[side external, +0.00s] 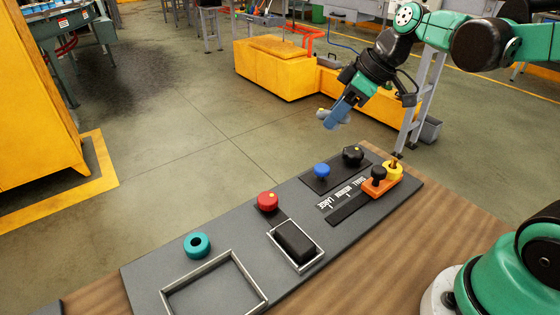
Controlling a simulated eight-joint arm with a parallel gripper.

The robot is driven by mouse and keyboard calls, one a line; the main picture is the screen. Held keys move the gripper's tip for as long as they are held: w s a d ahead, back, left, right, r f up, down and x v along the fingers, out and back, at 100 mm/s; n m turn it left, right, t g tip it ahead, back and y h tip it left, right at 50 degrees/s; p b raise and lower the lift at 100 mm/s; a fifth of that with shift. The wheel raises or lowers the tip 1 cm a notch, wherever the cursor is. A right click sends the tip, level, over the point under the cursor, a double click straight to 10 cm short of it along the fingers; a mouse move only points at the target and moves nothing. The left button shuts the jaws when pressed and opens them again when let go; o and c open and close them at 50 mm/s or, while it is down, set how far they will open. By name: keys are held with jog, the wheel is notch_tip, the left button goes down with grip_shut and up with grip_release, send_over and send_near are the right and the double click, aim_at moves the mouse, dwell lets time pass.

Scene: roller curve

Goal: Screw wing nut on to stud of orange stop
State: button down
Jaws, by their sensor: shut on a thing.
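The orange stop (378,188) sits at the far right end of a dark slot in the grey panel, beside the size labels. A black knob (379,173) stands on it. A yellow round piece (393,171) with a short brownish upright post (395,160) is at its back; I cannot tell whether that post is the stud. My gripper (335,117), with blue fingers, is in the air behind the panel, up and left of the stop. It is shut on a small grey piece (345,118), perhaps the wing nut, partly hidden by the fingers. A yellowish bit shows at its left.
The grey panel (225,228) lies on a wooden table (440,255). It carries a black knob (353,154), a blue button (321,171), a red button (267,201), a teal ring (197,244) and two metal frames. The air between gripper and stop looks clear.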

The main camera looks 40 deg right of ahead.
jog(key=s+d+f+m+h, duration=0.1)
jog(key=s+d+m, duration=0.1)
jog(key=d, duration=0.2)
jog(key=s+d+f+m+h, duration=0.1)
jog(key=s+d+m, duration=0.1)
jog(key=d, duration=0.2)
jog(key=s+d+f+m+t+h, duration=0.1)
jog(key=s+d+m, duration=0.1)
jog(key=d, duration=0.2)
jog(key=shift+s+d, duration=0.35)
jog(key=shift+s, duration=0.05)
jog(key=shift+f, duration=2.8)
jog(key=shift+f, duration=0.85)
jog(key=m+h, duration=0.2)
jog(key=m, duration=0.2)
jog(key=shift+d+m+g+h, duration=0.1)
jog(key=shift+m+g+h, duration=0.3)
jog(key=shift+m, duration=0.6)
jog(key=shift+m+g+h, duration=0.2)
jog(key=shift+m+h, duration=0.3)
jog(key=shift+m, duration=0.5)
jog(key=shift+s+m+g+h, duration=0.1)
jog(key=shift+m+g+h, duration=0.5)
jog(key=shift+m, duration=0.8)
